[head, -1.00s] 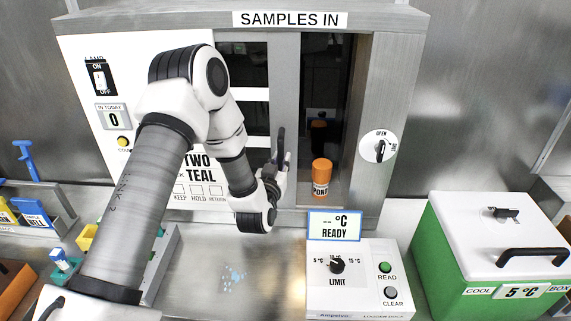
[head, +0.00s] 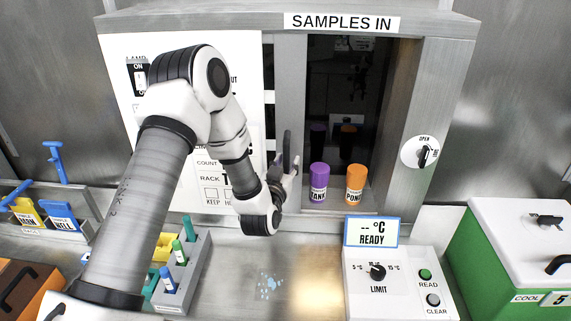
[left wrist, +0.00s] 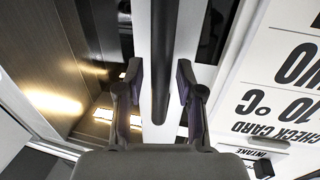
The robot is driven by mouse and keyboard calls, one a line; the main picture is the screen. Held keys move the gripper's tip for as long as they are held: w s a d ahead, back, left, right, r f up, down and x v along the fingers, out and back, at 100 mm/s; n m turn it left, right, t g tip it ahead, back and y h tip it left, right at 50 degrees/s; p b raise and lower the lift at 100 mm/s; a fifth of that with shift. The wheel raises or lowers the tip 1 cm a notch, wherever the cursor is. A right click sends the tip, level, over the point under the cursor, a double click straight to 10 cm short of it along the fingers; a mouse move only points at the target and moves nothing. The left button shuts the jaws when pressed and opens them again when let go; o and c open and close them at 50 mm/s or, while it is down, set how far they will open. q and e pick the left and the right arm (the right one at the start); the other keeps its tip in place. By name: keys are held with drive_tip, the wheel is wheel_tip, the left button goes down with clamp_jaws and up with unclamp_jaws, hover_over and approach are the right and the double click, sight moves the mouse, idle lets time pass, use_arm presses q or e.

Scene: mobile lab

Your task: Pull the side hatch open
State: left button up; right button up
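The side hatch is a grey sliding panel (head: 289,90) under the SAMPLES IN sign, standing partly open with a dark gap to its right. Its upright dark handle (head: 287,150) is beside my left gripper (head: 291,180). In the left wrist view the handle bar (left wrist: 163,60) runs between the two fingers of my left gripper (left wrist: 160,85), which are apart. The bar lies nearer the right finger; whether it touches is unclear. My right gripper is out of view.
A purple-capped TANK vial (head: 319,183) and an orange-capped POND vial (head: 355,185) stand in the opening. A round OPEN dial (head: 422,153) is on the right frame. A logger dock (head: 400,285) and green cool box (head: 490,260) stand in front on the right.

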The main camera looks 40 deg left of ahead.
use_arm(q)
drive_tip(key=v, duration=1.2)
idle(0.3)
